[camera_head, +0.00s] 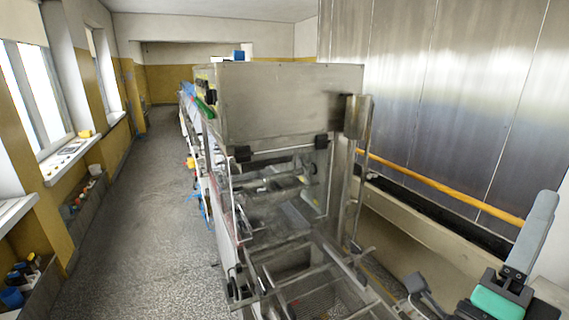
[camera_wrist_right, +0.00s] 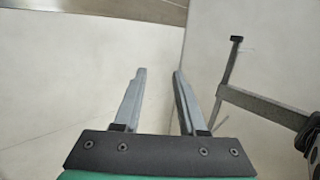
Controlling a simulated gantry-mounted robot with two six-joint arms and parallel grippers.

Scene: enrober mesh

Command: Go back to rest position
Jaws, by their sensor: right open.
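My right gripper (camera_head: 546,200) is at the lower right of the head view, with its grey fingers pointing up and its green body below. In the right wrist view the two fingers (camera_wrist_right: 159,74) stand apart with nothing between them. The gripper is open, empty and well to the right of the steel enrober (camera_head: 285,105). The enrober's wire mesh (camera_head: 325,304) shows at the bottom of the head view, partly cut off by the frame edge. My left gripper is not in view.
An orange rail (camera_head: 440,187) runs along the steel wall (camera_head: 430,90) behind the right gripper. Open grey floor (camera_head: 140,215) lies left of the enrober. Windows and a sill (camera_head: 70,160) line the far left. A grey bar (camera_wrist_right: 265,105) shows right of the fingers in the wrist view.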

